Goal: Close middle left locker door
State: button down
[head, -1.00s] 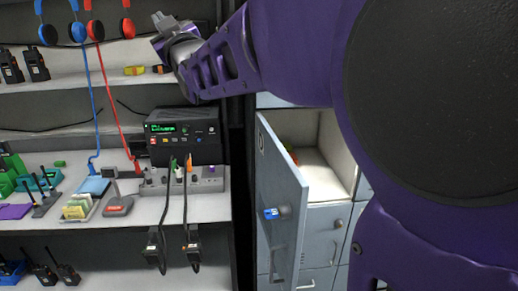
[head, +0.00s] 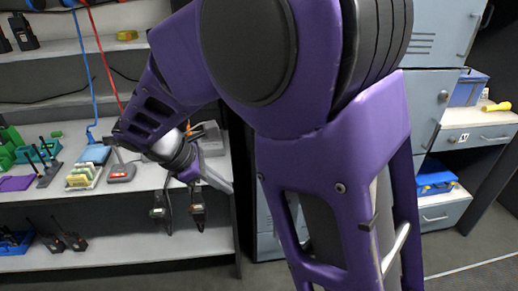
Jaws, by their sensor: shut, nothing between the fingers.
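The grey-blue lockers stand behind my large purple arm. Only a strip at the lower left (head: 268,236) and doors at the upper right (head: 430,98) show. The middle left locker door is hidden behind my arm, so I cannot tell how far open it is. My gripper (head: 221,183) appears as a narrow, pale, shut tip beyond the silver wrist, in front of the shelf's right end and left of the lockers. It seems to hold nothing. Its contact with the door cannot be seen.
A shelf (head: 120,262) with radios, headsets and a desk microphone (head: 121,172) fills the left, close to my wrist. At right are a blue box (head: 468,88), a yellow-handled item (head: 497,106) and a blue case (head: 435,178). Open floor (head: 450,250) lies at lower right.

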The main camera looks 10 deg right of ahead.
jog(key=s+d+f+h, duration=0.1)
jog(key=d+f, duration=0.2)
jog(key=d, duration=0.4)
jog(key=s+d+f+g+h+b, duration=0.1)
jog(key=d+f, duration=0.1)
jog(key=d, duration=0.4)
jog(key=shift+d+f+n, duration=0.35)
jog(key=shift+f+n, duration=0.05)
jog(key=shift+d, duration=0.1)
